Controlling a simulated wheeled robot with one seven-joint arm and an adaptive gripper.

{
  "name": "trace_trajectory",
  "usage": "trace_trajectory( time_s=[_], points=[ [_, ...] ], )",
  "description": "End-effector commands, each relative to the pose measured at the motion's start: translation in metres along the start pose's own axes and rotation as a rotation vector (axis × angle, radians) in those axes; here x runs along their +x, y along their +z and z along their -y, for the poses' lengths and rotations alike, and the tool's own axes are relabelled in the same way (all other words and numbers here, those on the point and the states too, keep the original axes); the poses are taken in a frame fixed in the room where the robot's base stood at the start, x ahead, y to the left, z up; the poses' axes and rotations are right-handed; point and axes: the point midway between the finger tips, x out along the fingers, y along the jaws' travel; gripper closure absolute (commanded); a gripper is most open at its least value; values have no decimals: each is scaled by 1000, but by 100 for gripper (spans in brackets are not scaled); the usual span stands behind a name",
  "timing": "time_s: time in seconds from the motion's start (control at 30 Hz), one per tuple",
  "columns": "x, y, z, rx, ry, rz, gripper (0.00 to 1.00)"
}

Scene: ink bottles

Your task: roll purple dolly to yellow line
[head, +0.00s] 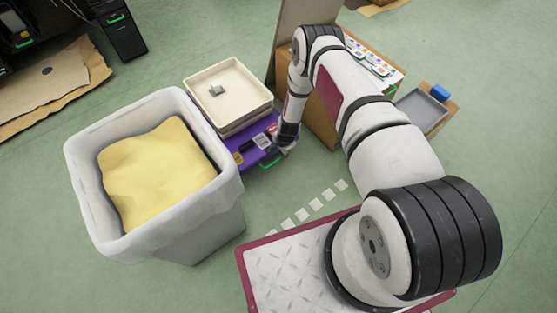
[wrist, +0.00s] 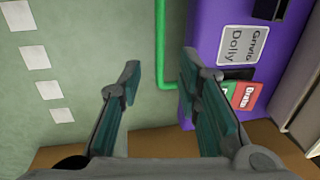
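The purple dolly (head: 258,150) stands on the floor beside the white bin and carries cream trays. In the wrist view the dolly (wrist: 208,20) fills the upper right and bears a label with the word Dolly. Its green handle (wrist: 160,40) runs down from the top edge and bends right into the purple side. My gripper (wrist: 160,78) is open, with one finger either side of the handle's line; I cannot tell if either touches it. In the head view my gripper (head: 285,140) is at the dolly's right end, partly hidden. No yellow line shows.
A white bin (head: 85,190) with yellow contents stands left of the dolly. The cream trays (head: 215,72) hold a small grey piece. A cardboard box (head: 320,120) stands close right of my gripper. White floor squares (head: 315,204) lead across open green floor.

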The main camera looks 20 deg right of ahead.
Motion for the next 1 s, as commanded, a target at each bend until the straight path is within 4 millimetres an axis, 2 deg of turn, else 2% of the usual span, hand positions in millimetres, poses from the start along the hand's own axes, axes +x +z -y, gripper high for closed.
trace_trajectory(
  time_s=[0.03,0.1,0.33,0.5,0.8,0.87,0.93,0.97,1.0],
  points=[
    [14,0,-1,-1,1,0,69],
    [28,1,-1,-1,1,1,69],
    [60,0,0,-1,1,0,69],
    [69,0,0,-2,0,0,69],
    [70,0,0,-1,0,0,69],
    [70,0,0,-1,0,0,80],
    [70,0,0,-1,0,0,96],
    [70,0,0,-1,0,0,100],
    [70,0,0,-1,0,0,100]
  ],
)
